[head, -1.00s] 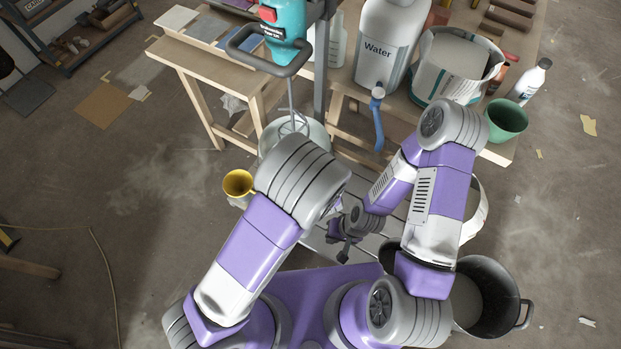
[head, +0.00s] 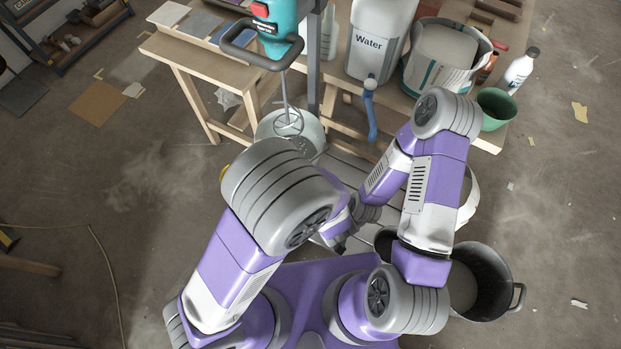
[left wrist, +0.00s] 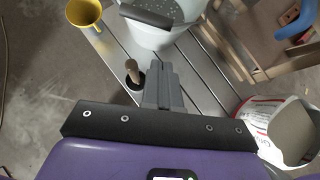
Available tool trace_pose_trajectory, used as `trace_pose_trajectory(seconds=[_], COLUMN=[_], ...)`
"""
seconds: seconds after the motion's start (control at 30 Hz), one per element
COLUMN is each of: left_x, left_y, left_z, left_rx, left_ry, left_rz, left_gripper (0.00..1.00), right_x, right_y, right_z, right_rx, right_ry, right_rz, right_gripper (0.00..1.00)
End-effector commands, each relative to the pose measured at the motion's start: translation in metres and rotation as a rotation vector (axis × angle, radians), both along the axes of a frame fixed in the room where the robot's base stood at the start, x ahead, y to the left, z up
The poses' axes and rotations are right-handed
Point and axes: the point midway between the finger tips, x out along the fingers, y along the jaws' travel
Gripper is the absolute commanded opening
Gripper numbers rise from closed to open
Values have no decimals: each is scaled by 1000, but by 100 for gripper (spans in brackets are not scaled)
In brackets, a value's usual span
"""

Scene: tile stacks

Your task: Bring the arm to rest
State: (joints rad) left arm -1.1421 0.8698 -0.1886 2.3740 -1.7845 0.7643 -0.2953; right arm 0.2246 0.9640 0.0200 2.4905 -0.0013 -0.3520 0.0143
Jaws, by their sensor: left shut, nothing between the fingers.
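My left gripper (left wrist: 163,88) shows in the left wrist view with its fingers together and nothing between them. It is above a grey slatted surface (left wrist: 203,92), close to a wooden handle (left wrist: 132,70) standing in a dark round holder. In the head view my left arm (head: 235,260) is bent, and its large elbow hides most of what lies beyond it. My right arm (head: 432,185) is folded on the right, its forearm reaching down and left. A dark gripper part (head: 337,240) shows between the arms, too covered to tell its opening.
A pale mixing bucket (head: 290,128) under a teal mixer (head: 275,22) stands just beyond my left elbow. A yellow cup (left wrist: 85,14) is beside it. A bench holds a water container (head: 368,48) and green bucket (head: 497,108). A black bucket (head: 497,270) stands at right.

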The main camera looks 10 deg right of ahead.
Motion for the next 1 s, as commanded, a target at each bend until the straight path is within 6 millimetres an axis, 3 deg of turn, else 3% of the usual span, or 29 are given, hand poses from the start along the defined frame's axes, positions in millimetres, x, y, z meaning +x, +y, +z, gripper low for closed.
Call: trace_pose_trajectory(seconds=[0.27, 0.37, 0.43, 0.6, 0.8, 0.9, 1.0], left_x=[-7, -11, -20, -67, -112, -116, -107], left_y=[3, 20, 42, 92, 99, 95, 96], left_z=[4, -10, -28, -78, -110, -119, -128], left_rx=[-2, -23, -58, -229, -518, -684, -862], left_ry=[11, 79, 171, 466, 707, 756, 745], left_rz=[16, 115, 255, 786, 1480, 1838, 2197], left_gripper=[0, 0, 0, 0, 0, 0, 0], right_x=[0, 0, 0, 0, 0, 0, 0], right_y=[0, 0, 0, 0, 0, 0, 0], right_z=[2, 2, 2, 3, 3, 3, 3], right_rx=[0, 0, 0, 0, 0, 0, 0], right_ry=[1, 1, 1, 1, 1, 1, 1], right_rz=[0, 0, 0, 0, 0, 0, 0], right_gripper=[0, 0, 0, 0, 0, 0, 0])
